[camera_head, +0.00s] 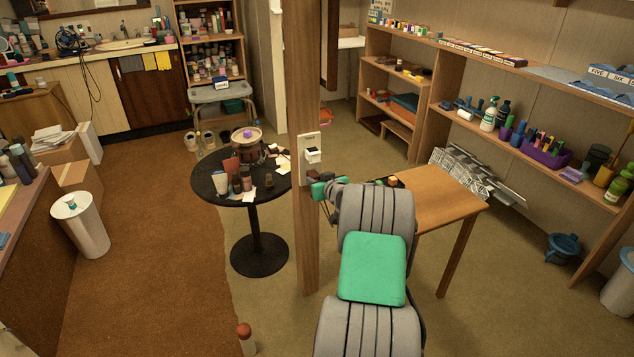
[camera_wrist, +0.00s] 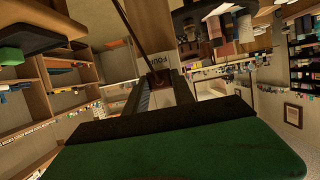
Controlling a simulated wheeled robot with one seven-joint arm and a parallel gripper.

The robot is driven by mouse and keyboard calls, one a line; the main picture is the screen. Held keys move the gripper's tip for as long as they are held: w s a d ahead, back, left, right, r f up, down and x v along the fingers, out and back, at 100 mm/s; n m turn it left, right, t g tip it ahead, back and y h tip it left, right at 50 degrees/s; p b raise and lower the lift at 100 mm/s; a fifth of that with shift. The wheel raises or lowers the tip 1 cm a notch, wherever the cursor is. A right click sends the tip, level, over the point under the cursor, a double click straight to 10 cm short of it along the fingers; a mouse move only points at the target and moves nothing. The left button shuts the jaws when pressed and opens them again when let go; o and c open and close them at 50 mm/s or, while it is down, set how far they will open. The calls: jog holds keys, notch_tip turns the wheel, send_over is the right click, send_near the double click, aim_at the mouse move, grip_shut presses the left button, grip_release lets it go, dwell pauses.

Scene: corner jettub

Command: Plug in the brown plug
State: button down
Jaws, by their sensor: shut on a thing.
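The brown plug (camera_head: 313,175) is at my gripper's tip in the head view, by the lower part of a white wall outlet (camera_head: 304,145) on a wooden post. In the wrist view the brown plug (camera_wrist: 157,79) sits between the two fingers, with a dark cord leading off it. My gripper (camera_wrist: 160,84) is shut on it. In the head view my gripper (camera_head: 317,181) is small and partly hidden by my arm. A white and dark plug (camera_head: 313,156) is at the outlet's middle. I cannot tell whether the brown plug touches the outlet.
The wooden post (camera_head: 304,245) stands upright beside my arm. A round black table (camera_head: 210,182) with cups and bottles is left of it. A wooden table (camera_head: 450,195) is right of it. Shelves (camera_head: 480,120) line the right wall. The brown carpet (camera_head: 160,220) at left is mostly clear.

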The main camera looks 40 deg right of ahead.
jog(key=c, duration=1)
grip_release()
